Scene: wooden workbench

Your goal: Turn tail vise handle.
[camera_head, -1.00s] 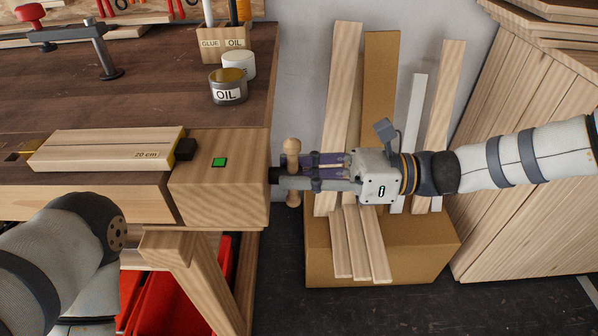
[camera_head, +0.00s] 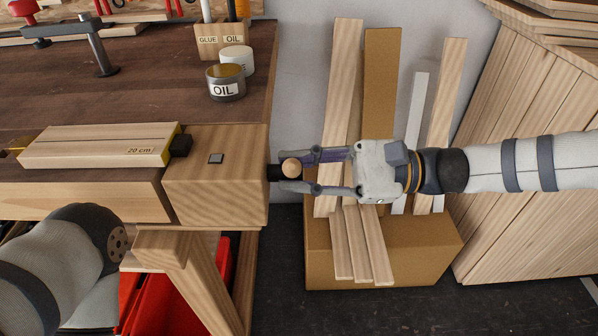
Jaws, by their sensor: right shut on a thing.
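The tail vise (camera_head: 215,190) is a wooden block at the right end of the bench. My right gripper (camera_head: 298,170) comes in from the right, with one finger above and one below the knob, shut on the handle. The rest of the bar is hidden. A board marked 20 cm (camera_head: 95,147) lies by the dark dog left of the block. My left gripper is out of view.
An OIL tin (camera_head: 226,90), a white tin (camera_head: 237,61) and a holder (camera_head: 222,42) stand at the back of the bench. A cardboard box (camera_head: 420,245) with leaning wood strips is behind and below my right gripper. Stacked planks (camera_head: 530,220) stand at the right.

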